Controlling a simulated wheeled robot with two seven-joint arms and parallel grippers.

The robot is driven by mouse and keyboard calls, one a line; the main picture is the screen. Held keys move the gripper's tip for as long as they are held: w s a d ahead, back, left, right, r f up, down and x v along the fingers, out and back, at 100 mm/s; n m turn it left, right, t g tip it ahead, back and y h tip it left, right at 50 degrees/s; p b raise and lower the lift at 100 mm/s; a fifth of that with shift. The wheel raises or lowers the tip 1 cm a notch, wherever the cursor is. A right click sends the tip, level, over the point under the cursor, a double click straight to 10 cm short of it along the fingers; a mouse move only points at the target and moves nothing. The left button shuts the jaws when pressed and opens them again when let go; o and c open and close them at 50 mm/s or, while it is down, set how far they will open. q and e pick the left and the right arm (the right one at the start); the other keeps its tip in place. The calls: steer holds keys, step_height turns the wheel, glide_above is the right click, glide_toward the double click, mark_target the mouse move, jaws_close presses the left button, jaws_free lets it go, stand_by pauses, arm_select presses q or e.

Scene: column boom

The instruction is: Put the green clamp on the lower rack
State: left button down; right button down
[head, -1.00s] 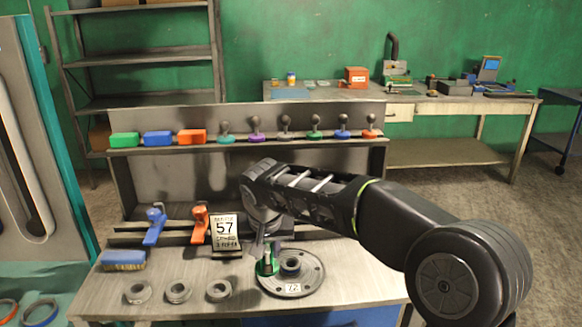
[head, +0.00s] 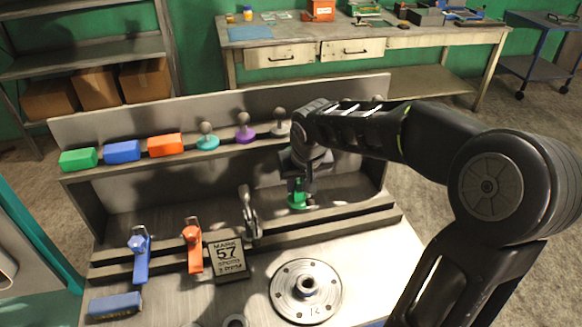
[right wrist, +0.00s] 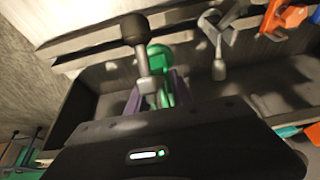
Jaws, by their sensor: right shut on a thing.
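The green clamp (head: 298,199) is held by my right gripper (head: 297,184), which is shut on it. In the right wrist view the green clamp (right wrist: 158,62) shows between the fingers. The lower rack (head: 335,219) is a pair of long grey rails along the bench. The green clamp is at the back rail, right of the standing grey clamp (head: 249,215); I cannot tell whether it touches the rail. A blue clamp (head: 140,256) and an orange clamp (head: 193,248) stand on the rack to the left. My left gripper is not in view.
A sign reading 57 (head: 228,257) leans at the rack front. A round flange (head: 306,292) and a blue brush (head: 115,305) lie on the bench. The upper shelf (head: 180,166) holds colored blocks and knobbed pieces. The rack's right end looks free.

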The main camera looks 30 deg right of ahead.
mark_target(298, 198)
steer(key=shift+w+d+r, duration=0.15)
steer(key=shift+w+r, duration=0.1)
steer(key=shift+r, duration=0.15)
steer(key=shift+f, duration=0.25)
step_height(298, 198, down, 6)
steer(key=b, duration=0.4)
steer(key=shift+s+f, duration=0.1)
steer(key=shift+f, duration=0.1)
steer(key=shift+r, duration=0.25)
steer(key=shift+f+b, duration=0.1)
steer(key=shift+b, duration=0.35)
